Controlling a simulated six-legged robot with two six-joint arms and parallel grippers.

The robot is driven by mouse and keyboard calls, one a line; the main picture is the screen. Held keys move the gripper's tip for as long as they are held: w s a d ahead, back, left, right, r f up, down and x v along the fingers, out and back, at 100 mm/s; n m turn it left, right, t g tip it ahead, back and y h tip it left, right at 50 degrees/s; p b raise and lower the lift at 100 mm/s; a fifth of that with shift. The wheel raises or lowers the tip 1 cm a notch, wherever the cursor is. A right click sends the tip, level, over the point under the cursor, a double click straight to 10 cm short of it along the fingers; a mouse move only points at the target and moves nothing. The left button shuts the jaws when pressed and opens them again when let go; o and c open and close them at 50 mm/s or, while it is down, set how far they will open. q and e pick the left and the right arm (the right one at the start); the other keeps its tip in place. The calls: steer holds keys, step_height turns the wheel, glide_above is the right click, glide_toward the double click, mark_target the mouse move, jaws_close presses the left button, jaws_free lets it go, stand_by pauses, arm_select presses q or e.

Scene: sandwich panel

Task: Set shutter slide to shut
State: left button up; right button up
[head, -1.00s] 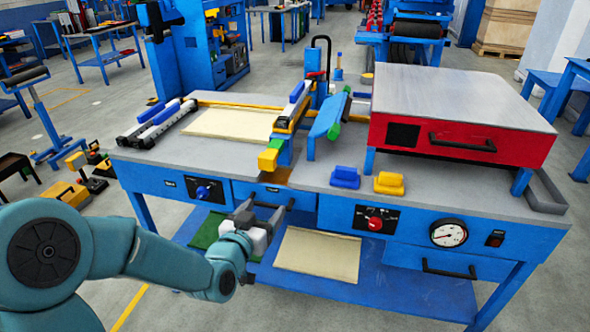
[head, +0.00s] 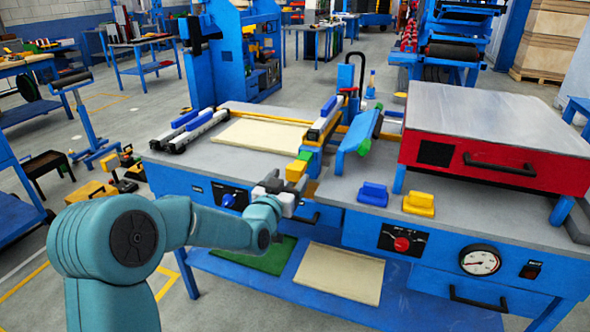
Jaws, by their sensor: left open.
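No part is clearly marked as the shutter slide, so I cannot tell which one it is. A yellow block with a green end (head: 297,170) sits at the bench's front edge, at the near end of a rail. A blue block (head: 372,194) and a yellow block (head: 419,204) lie farther right along the front edge. My left gripper (head: 272,183) is open, just in front of the bench edge, close to the yellow block with the green end; I cannot tell if they touch. The gripper hides part of the bench front. My right gripper is out of view.
The workbench (head: 330,196) carries a red box with a grey lid (head: 490,165) at right and a beige sheet (head: 262,134) at left. Knobs, including a red one (head: 402,244), and a gauge (head: 479,260) are on its front. A lower shelf (head: 300,262) lies below.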

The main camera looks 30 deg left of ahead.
mark_target(293, 175)
arm_select(q)
steer(key=shift+x, duration=2.2)
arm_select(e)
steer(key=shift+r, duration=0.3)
arm_select(q)
steer(key=shift+d+f, duration=0.1)
steer(key=shift+d, duration=0.05)
